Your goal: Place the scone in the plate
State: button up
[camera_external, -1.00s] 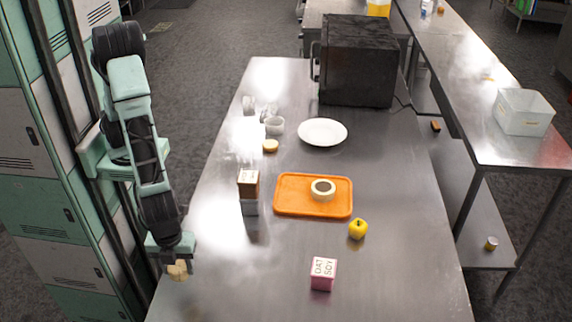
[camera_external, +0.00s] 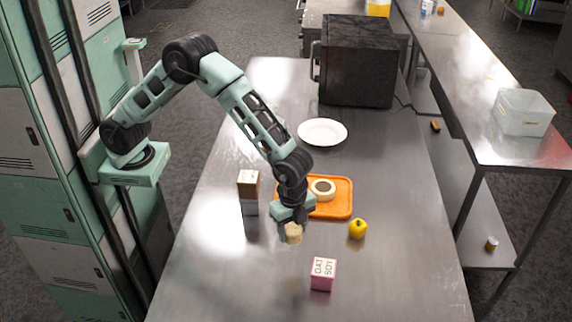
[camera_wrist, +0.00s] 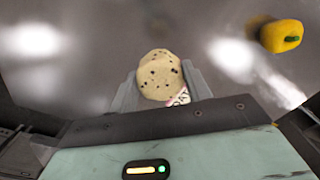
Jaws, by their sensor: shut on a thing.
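The scone (camera_wrist: 158,76) is a pale, round piece with dark specks, held between the two fingers of my gripper (camera_wrist: 160,92) in the wrist view. In the external view my gripper (camera_external: 293,222) is shut on the scone (camera_external: 293,233) above the table, in front of the orange tray. The plate (camera_external: 323,132) is white, round and empty. It lies farther back on the table, behind the tray and in front of the black oven, well apart from my gripper.
An orange tray (camera_external: 333,211) holds a round, dark-centred item (camera_external: 323,190). A yellow apple-like fruit or pepper (camera_external: 358,229) lies right of my gripper; it also shows in the wrist view (camera_wrist: 282,36). A pink carton (camera_external: 323,274) stands in front, a brown-topped box (camera_external: 248,188) left. A black oven (camera_external: 357,60) stands behind.

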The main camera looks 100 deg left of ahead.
jog(key=w+a+n, duration=0.2)
jog(key=w+a, duration=0.3)
jog(key=a, duration=0.3)
jog(key=w+a+n, duration=0.1)
jog(key=w+a, duration=0.3)
jog(key=a, duration=0.4)
jog(key=n, duration=0.8)
send_over(314, 139)
notch_tip(314, 139, down, 4)
jog(key=shift+d+b, duration=0.1)
jog(key=shift+b, duration=0.35)
notch_tip(314, 139, down, 4)
jog(key=shift+w+f+p, duration=0.1)
jog(key=shift+f+p, duration=0.05)
jog(key=shift+p, duration=0.45)
jog(key=shift+f, duration=0.1)
jog(key=shift+f+b, duration=0.35)
jog(key=shift+f, duration=0.05)
